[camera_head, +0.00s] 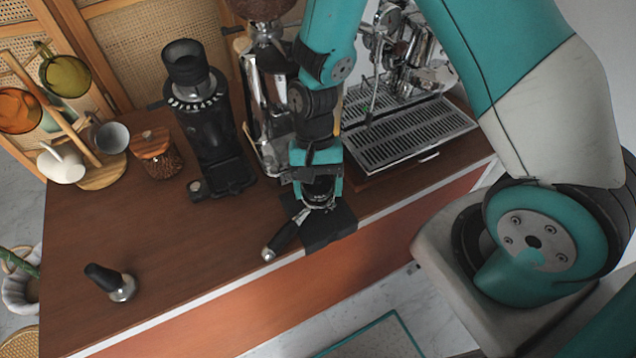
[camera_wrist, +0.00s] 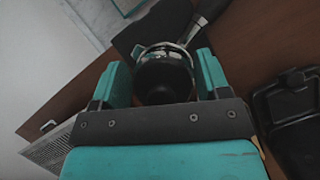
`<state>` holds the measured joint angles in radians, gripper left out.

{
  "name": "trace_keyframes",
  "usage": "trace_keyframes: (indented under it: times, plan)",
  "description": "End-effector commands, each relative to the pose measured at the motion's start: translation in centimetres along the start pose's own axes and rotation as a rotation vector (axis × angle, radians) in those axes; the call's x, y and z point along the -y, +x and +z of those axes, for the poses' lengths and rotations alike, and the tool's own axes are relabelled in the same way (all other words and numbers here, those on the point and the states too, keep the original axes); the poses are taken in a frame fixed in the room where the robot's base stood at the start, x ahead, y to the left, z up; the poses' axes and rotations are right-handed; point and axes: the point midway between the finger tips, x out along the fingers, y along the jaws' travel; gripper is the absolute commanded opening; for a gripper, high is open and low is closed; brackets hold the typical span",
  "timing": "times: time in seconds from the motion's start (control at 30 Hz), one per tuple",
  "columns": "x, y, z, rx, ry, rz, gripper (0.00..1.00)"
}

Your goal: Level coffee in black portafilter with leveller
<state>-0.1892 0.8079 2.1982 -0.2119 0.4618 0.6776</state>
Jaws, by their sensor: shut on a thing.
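The black portafilter (camera_head: 283,238) lies on a black mat (camera_head: 330,228) near the counter's front edge, its handle pointing to the front left. Its handle also shows in the wrist view (camera_wrist: 209,12). My gripper (camera_head: 318,188) points down over the portafilter's basket. In the wrist view my gripper (camera_wrist: 158,85) has its teal fingers on both sides of a dark round tool, the leveller (camera_wrist: 163,78), and is shut on it. The leveller is at the metal rim of the basket (camera_wrist: 163,46). The coffee inside is hidden.
A black grinder (camera_head: 207,130), a lidded jar of beans (camera_head: 157,154) and a cup rack (camera_head: 100,172) stand behind. The espresso machine's drip tray (camera_head: 405,128) is at right. The left counter is mostly clear.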

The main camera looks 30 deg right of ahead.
Motion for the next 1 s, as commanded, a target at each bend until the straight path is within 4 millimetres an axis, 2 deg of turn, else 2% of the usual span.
trace_keyframes:
  times: [1.0]
  plan:
    - [0.04,0.67,-0.26,0.000,0.000,0.000,0.26]
